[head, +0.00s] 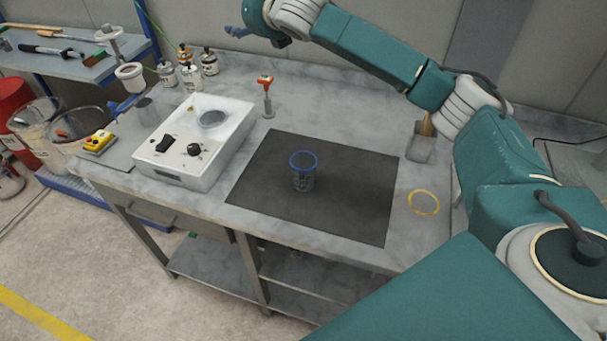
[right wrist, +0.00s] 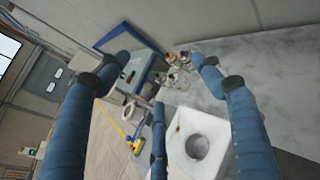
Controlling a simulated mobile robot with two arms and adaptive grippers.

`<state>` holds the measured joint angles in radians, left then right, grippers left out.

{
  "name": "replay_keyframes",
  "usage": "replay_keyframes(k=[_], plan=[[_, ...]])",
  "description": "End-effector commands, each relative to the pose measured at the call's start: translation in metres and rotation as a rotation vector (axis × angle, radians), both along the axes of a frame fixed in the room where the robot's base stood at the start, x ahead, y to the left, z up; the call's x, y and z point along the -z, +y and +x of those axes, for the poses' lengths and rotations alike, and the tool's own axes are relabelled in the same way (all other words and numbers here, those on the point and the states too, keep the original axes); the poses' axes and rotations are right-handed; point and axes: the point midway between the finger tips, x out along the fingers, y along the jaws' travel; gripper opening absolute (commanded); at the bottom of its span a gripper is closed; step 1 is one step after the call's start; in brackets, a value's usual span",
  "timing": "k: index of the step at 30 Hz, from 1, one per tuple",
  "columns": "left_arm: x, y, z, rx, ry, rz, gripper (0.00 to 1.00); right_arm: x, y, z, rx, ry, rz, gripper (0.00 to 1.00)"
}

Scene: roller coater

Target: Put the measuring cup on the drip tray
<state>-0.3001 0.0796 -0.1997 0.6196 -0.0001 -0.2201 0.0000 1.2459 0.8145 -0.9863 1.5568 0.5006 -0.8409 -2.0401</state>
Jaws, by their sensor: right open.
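A clear measuring cup (head: 303,180) with a blue rim and dark markings stands upright on the dark mat (head: 360,205) on the bench. A flat grey plate (head: 119,158) lies left of the white device; I cannot tell for sure whether it is the drip tray. My right gripper (head: 238,32) is at the top of the head view, high above the far side of the bench and well away from the cup. In the right wrist view its blue fingers (right wrist: 161,80) are spread and empty. The cup is not visible there. My left gripper is not in view.
The white device (head: 232,143) with a round well stands left of the mat. A yellow ring (head: 424,202) lies right.

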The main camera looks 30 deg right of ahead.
Motion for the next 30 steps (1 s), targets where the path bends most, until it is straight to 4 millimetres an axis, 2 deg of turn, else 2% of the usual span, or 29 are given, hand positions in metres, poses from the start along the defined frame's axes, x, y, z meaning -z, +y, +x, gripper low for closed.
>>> replay_keyframes(k=[1, 3, 5, 7, 9, 12, 15, 19, 27, 30], plan=[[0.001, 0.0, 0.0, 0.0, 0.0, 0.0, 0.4, 0.037, -0.008, -0.012, 0.047, 0.141, 0.041, 0.67], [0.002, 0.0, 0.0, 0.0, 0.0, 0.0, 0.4, 0.087, -0.015, -0.039, 0.104, 0.35, 0.089, 0.67], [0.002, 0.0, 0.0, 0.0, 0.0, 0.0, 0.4, 0.125, -0.017, -0.07, 0.14, 0.532, 0.117, 0.67], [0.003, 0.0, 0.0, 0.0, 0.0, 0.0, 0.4, 0.16, -0.015, -0.112, 0.168, 0.736, 0.132, 0.67], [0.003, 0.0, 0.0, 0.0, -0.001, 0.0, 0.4, 0.183, -0.012, -0.154, 0.181, 0.918, 0.134, 0.67], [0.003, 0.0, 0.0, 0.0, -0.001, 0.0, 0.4, 0.199, -0.01, -0.205, 0.182, 1.121, 0.121, 0.67], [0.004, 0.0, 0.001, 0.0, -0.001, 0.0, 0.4, 0.204, -0.008, -0.238, 0.176, 1.247, 0.104, 0.67], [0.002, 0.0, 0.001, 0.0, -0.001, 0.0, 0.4, 0.211, -0.009, -0.255, 0.173, 1.312, 0.092, 0.67], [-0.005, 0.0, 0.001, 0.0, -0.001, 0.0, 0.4, 0.251, -0.009, -0.256, 0.173, 1.314, 0.092, 0.67], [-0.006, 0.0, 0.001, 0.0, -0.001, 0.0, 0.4, 0.259, -0.009, -0.255, 0.172, 1.313, 0.092, 0.67]])
